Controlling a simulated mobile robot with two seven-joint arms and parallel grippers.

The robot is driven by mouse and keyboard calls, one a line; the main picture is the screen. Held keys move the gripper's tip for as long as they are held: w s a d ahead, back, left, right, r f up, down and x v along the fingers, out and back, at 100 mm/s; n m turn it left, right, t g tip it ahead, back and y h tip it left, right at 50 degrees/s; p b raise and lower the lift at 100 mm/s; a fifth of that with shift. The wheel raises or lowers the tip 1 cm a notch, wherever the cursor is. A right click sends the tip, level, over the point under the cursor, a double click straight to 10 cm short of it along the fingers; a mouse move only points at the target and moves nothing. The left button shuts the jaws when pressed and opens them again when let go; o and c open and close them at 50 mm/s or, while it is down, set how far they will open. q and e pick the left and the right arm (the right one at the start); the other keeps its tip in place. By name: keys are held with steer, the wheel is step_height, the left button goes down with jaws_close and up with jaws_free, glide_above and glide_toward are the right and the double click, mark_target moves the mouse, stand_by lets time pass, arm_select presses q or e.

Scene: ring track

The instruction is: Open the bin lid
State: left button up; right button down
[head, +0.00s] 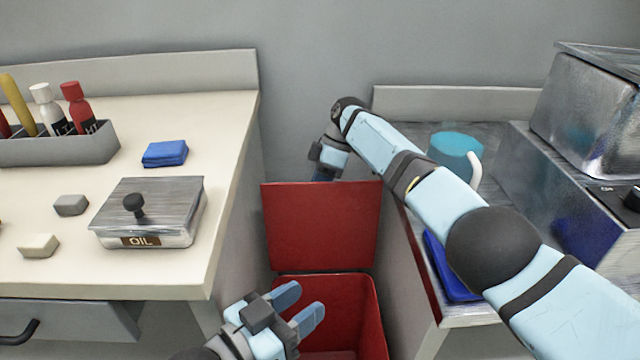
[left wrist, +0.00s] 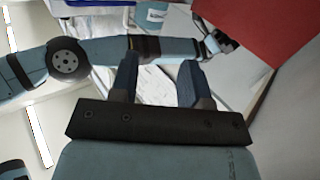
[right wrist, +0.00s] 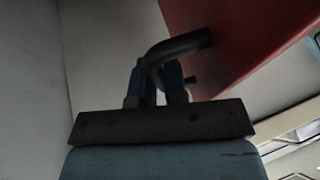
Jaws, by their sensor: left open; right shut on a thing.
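The red bin (head: 372,315) stands in the gap between the two counters, with its mouth in view. Its red lid (head: 320,226) stands upright at the back of the bin. The lid also shows in the left wrist view (left wrist: 275,25) and the right wrist view (right wrist: 235,25). My right gripper (head: 323,174) is behind the lid's top edge, shut on the lid's dark curved handle (right wrist: 182,46); the lid hides its fingertips in the head view. My left gripper (head: 306,305) is open and empty over the front of the bin.
The left counter (head: 225,150) holds an oil container (head: 150,212), a blue cloth (head: 165,153), small blocks and a bottle rack (head: 60,148). A blue mug (head: 455,150), a blue cloth (head: 447,270) and a metal appliance (head: 585,115) are on the right, beside my right arm.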

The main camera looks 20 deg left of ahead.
steer(key=c, duration=1.2)
jaws_free()
steer(key=shift+w+d, duration=0.1)
steer(key=shift+d, duration=0.15)
steer(key=shift+a, duration=0.1)
arm_select(q)
steer(key=w+m+b, duration=0.1)
steer(key=b, duration=0.1)
steer(key=a+m+t+b, duration=0.1)
steer(key=shift+w+r+m+b, duration=0.15)
steer(key=shift+w+m+b, duration=0.15)
steer(key=shift+w+b, duration=0.1)
arm_select(e)
steer(key=v, duration=0.7)
steer(key=shift+r, duration=0.2)
arm_select(q)
steer(key=shift+r+h, duration=0.15)
steer(key=shift+h, duration=0.25)
